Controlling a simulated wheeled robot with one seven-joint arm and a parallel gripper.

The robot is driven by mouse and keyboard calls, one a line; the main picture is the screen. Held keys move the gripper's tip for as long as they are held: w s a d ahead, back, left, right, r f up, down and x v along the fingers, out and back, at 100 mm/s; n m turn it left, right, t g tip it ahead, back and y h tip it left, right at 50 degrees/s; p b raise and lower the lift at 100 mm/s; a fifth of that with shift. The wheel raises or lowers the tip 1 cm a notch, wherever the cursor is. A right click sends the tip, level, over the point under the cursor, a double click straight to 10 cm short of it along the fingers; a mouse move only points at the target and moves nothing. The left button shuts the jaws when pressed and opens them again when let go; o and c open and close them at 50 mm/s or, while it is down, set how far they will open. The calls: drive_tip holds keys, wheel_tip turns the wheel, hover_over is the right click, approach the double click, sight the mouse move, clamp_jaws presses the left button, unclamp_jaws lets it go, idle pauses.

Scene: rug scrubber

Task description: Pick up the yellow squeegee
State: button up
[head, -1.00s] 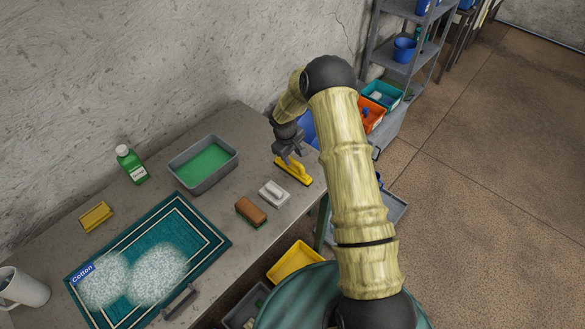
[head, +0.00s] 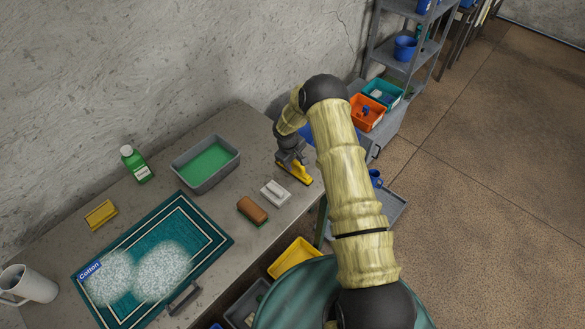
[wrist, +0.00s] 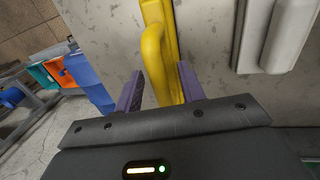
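The yellow squeegee (head: 299,174) lies on the grey table near its right end. In the wrist view its yellow handle (wrist: 159,45) runs down between the two purple-grey fingers. My gripper (head: 289,160) is low over the squeegee. In the wrist view my gripper (wrist: 162,88) is open, with one finger on each side of the handle. A gap shows at the left finger; the right finger is close to the handle, and I cannot tell whether it touches.
A white-and-grey brush (head: 275,193) and a brown brush (head: 252,210) lie near the squeegee. A grey tray with green contents (head: 236,166) stands behind. A teal rug (head: 212,228), green bottle (head: 135,165), yellow sponge (head: 101,214) and white mug (head: 28,284) are further left.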

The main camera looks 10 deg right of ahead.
drive_tip(key=shift+d, duration=0.1)
drive_tip(key=shift+s, duration=0.15)
clamp_jaws()
drive_tip(key=shift+r, duration=0.15)
drive_tip(key=shift+r+b, duration=0.45)
drive_tip(key=shift+r, duration=0.2)
wheel_tip(320, 180, up, 8)
drive_tip(key=b, duration=0.3)
drive_tip(key=shift+r, duration=0.25)
